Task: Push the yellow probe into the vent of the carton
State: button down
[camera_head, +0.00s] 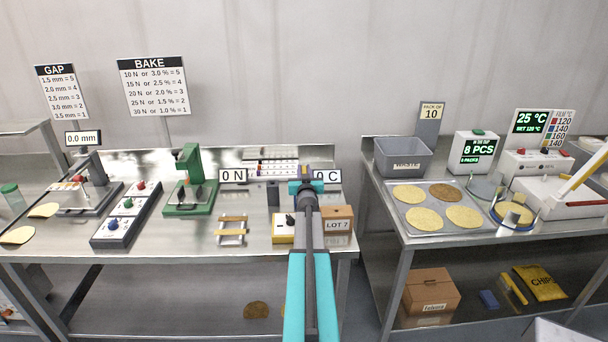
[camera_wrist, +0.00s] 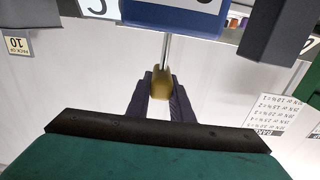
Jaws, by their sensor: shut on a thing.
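The brown carton (camera_head: 338,212), labelled LOT 7, stands on the left bench just right of my arm, partly hidden by it; I cannot make out its vent. In the wrist view my gripper (camera_wrist: 160,92) is shut on the yellow handle of the probe (camera_wrist: 160,80). The probe's thin metal rod points away from the fingers, toward the top of that picture.
A small rack (camera_head: 232,231) and a green press (camera_head: 188,185) are farther left. A blue block (camera_wrist: 175,14) is near the rod in the wrist view. The right bench holds a tray of chips (camera_head: 436,191).

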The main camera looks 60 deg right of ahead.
jog(key=shift+r, duration=0.15)
jog(key=shift+r, duration=0.9)
jog(key=shift+r+p, duration=1.2)
jog(key=shift+r, duration=2.8)
jog(key=shift+s, duration=0.1)
